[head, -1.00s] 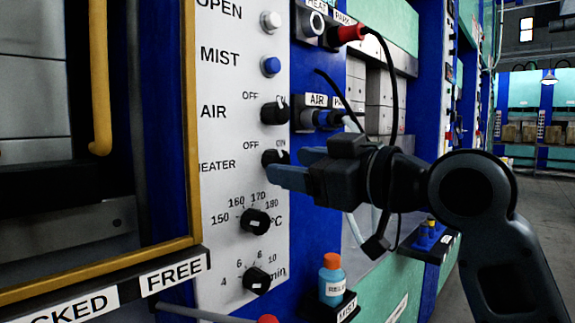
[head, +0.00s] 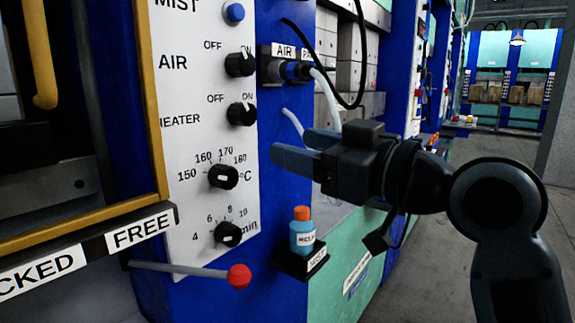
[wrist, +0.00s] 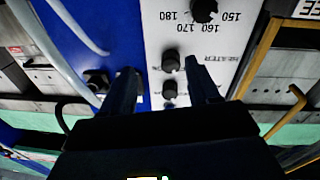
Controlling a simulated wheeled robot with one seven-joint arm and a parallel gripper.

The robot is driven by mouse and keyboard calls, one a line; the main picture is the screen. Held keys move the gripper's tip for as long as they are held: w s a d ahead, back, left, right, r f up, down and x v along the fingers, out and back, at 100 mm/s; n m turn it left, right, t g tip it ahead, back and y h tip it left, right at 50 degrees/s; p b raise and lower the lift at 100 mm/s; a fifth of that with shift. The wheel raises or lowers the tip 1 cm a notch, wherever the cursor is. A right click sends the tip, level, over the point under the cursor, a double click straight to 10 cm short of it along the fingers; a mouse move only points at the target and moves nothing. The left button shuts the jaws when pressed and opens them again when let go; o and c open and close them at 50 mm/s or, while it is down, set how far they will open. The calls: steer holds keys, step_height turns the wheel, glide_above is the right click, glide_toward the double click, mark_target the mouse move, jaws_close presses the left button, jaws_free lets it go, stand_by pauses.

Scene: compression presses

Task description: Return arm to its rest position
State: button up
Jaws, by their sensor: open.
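My gripper (head: 298,147) is open and empty in the head view, with its fingers pointing left toward the press's control panel (head: 190,205). It hangs in front of the blue post, right of the heater knob (head: 242,113), and appears clear of it. The heater knob and the air knob (head: 240,65) both point toward ON. In the wrist view the two fingertips (wrist: 165,85) stand apart, with the panel upside down beyond them and no object between them.
A red-tipped lever (head: 238,277) sticks out below the panel by the FREE label (head: 140,231). A blue bottle with an orange cap (head: 302,232) stands on a small black shelf (head: 300,264). An air plug (head: 296,70) and hoses are close above my gripper. Open floor (head: 420,290) lies right.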

steer(key=s+d+f+m+t+h+p, duration=0.25)
steer(key=s+f+m, duration=0.2)
steer(key=f, duration=0.25)
steer(key=s+d+f+m+t+h+p, duration=0.1)
steer(key=s+d+f+m+h, duration=0.3)
steer(key=f, duration=0.4)
steer(key=s+d+f+m+t+h+p, duration=0.1)
steer(key=s+d+f+m+h, duration=0.25)
steer(key=s+f, duration=0.3)
steer(key=s+d+g+h+p, duration=0.1)
steer(key=s+d, duration=0.3)
steer(key=s, duration=0.9)
steer(key=s+d+g+h+p, duration=0.1)
steer(key=s+d+h+p, duration=0.1)
steer(key=s, duration=1.2)
steer(key=d+p, duration=0.1)
steer(key=d, duration=0.1)
steer(key=shift+s+d+f+n+h, duration=0.25)
steer(key=shift+d+n+h, duration=0.05)
steer(key=shift+n+h, duration=0.1)
